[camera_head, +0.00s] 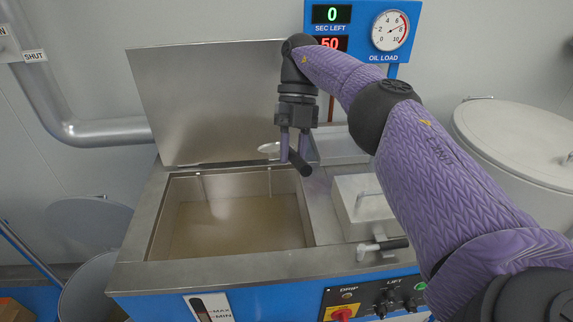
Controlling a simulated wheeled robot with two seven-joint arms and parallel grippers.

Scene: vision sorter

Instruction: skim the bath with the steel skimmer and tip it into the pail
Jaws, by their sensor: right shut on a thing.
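My right gripper (295,156) points down above the back right corner of the bath and is shut on the black handle (300,164) of a tool, seemingly the steel skimmer. A pale, rounded metal piece (268,148) shows just left of the fingers, in front of the raised lid; it looks like the skimmer's head, but the join is hidden. The bath (235,225) is an open rectangular steel tank with brownish liquid. Grey round shapes at the lower left may be the pail (92,290) and a tilted lid (88,225). My left gripper is out of view.
A steel lid (210,100) stands raised behind the bath. A covered box (366,205) with a handle and a black-gripped tap (383,245) lie right of it. A large lidded drum (515,140) stands at the right. A display panel (362,30) is behind my arm.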

